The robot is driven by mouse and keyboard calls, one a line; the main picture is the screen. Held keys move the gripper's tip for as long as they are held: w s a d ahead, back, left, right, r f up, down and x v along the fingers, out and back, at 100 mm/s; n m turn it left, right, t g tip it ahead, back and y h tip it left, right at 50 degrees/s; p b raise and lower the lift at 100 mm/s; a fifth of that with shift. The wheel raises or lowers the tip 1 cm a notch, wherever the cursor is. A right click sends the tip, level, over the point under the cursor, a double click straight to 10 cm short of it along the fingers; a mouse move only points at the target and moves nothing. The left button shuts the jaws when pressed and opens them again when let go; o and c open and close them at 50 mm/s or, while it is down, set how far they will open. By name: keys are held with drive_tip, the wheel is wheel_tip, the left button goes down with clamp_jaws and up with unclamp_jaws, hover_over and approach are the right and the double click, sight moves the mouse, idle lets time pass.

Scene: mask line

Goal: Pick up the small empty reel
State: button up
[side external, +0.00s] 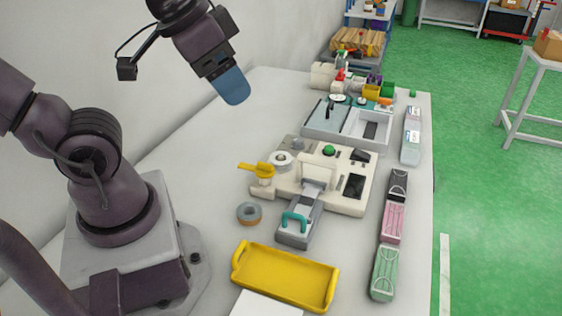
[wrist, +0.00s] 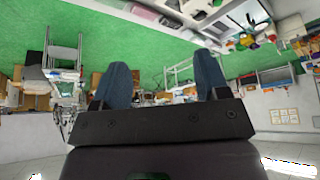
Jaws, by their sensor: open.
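A small grey ring-shaped reel (side external: 249,210) with a brownish lower part lies on the white table, left of the cream machine. A white roll (side external: 282,159) with a dark centre sits on the machine's left part. I cannot tell for sure which of these is the small empty reel. My gripper (side external: 233,90) is raised high above the table, well above and apart from both. In the wrist view my gripper (wrist: 163,78) shows two blue fingers spread apart with nothing between them. Neither reel can be made out in the wrist view.
The cream machine (side external: 343,195) fills the table's middle. A yellow tray (side external: 285,277) lies in front. A grey divided tray (side external: 322,122) and several small containers stand behind. Pink and green boxes (side external: 385,274) line the right edge. The table's left strip is clear.

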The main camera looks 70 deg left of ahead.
drive_tip(key=w+f+n+g, duration=0.1)
drive_tip(key=w+f+g, duration=0.3)
drive_tip(key=f, duration=0.3)
drive_tip(key=n+g+y, duration=0.1)
drive_tip(key=n+y, duration=0.4)
drive_tip(key=n, duration=1.2)
approach(281, 156)
drive_tip(key=x, duration=0.4)
drive_tip(key=shift+f, duration=0.35)
drive_tip(key=x, duration=0.5)
drive_tip(key=shift+a, duration=0.1)
drive_tip(key=c, duration=0.5)
